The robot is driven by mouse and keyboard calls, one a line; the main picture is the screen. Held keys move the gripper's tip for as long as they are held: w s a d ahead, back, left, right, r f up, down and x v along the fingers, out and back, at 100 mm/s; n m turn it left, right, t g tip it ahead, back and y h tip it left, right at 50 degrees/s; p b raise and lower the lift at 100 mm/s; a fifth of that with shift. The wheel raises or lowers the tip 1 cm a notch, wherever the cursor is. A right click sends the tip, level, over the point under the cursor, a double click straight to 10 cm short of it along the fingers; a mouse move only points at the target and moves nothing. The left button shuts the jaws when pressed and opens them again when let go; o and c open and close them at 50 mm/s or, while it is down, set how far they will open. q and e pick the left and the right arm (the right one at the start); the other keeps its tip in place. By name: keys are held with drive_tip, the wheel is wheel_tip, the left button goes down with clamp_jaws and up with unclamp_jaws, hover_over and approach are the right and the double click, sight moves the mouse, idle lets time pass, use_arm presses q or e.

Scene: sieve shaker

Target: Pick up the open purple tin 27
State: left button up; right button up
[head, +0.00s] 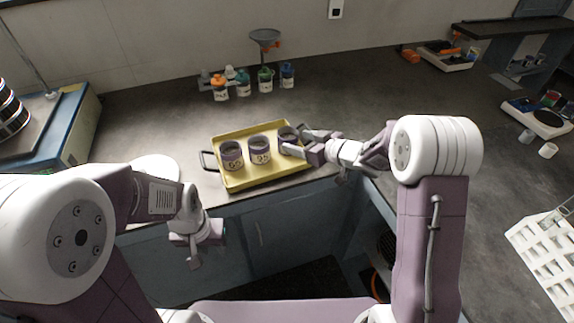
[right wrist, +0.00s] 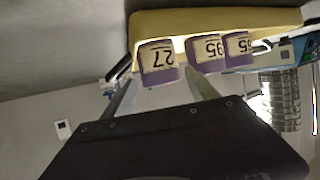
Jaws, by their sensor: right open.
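The open purple tin 27 (head: 287,136) stands at the right end of the yellow tray (head: 262,183), partly covered by my right gripper (head: 298,141). The right wrist view shows its label 27 upside down (right wrist: 158,62). My right gripper is open, with its fingers (right wrist: 163,82) pointing at tin 27, one to each side; I cannot tell whether they touch it. Two more open purple tins, one labelled 95 (head: 259,150) and one at the left (head: 231,155), stand in the tray. My left gripper (head: 205,250) hangs low in front of the counter, away from the tins.
Several small coloured bottles (head: 243,82) stand behind the tray, near a funnel on a stand (head: 265,37). A white round dish (head: 155,168) lies left of the tray. A white rack (head: 548,255) and a scale (head: 541,117) are at the right. The counter between is clear.

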sight(295, 141)
drive_tip(key=shift+w+f, duration=0.15)
drive_tip(key=shift+w, duration=0.05)
drive_tip(key=shift+a, duration=0.1)
drive_tip(key=x, duration=0.3)
drive_tip(key=shift+a+b, duration=0.1)
drive_tip(key=shift+b, duration=0.2)
drive_tip(key=shift+w+f, duration=0.1)
drive_tip(key=shift+w, duration=0.1)
drive_tip(key=shift+w+a+f, duration=0.15)
drive_tip(key=shift+a+f, duration=0.05)
drive_tip(key=b+x, duration=0.1)
drive_tip(key=x, duration=0.3)
drive_tip(key=shift+w+a+f, duration=0.1)
drive_tip(key=shift+f, duration=0.3)
drive_tip(key=c, duration=1.2)
